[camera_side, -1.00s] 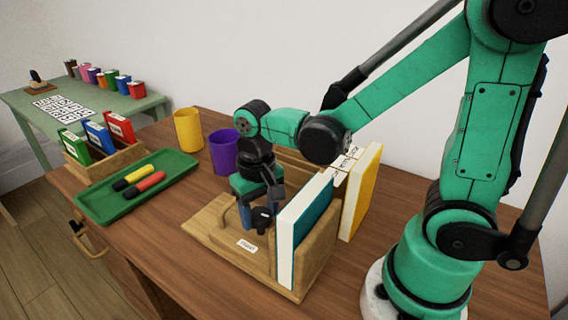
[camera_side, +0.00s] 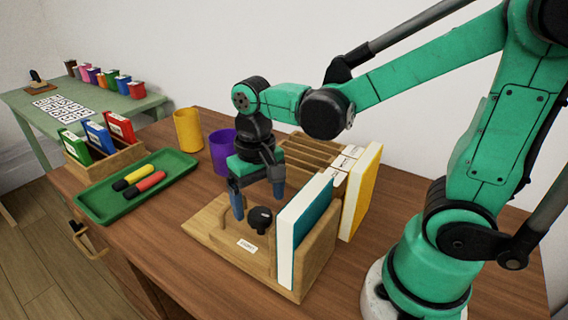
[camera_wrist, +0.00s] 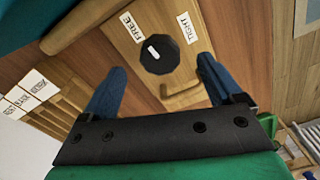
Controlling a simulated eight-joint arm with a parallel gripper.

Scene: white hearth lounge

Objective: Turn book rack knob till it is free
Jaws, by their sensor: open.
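The black knob (camera_side: 260,219) stands on the wooden base of the book rack (camera_side: 215,222). In the wrist view the knob (camera_wrist: 161,57) has a white mark on its left part, on the side of the FREE label (camera_wrist: 131,27). The TIGHT label (camera_wrist: 188,26) is to its upper right. My gripper (camera_side: 257,198) is open and empty above the knob. In the wrist view the blue fingers of my gripper (camera_wrist: 161,68) are spread to either side of the knob, apart from it.
A teal book (camera_side: 311,232) and a yellow book (camera_side: 362,195) stand at the rack's right. A purple cup (camera_side: 222,150), a yellow cup (camera_side: 187,130) and a green tray (camera_side: 100,205) with two markers are to the left.

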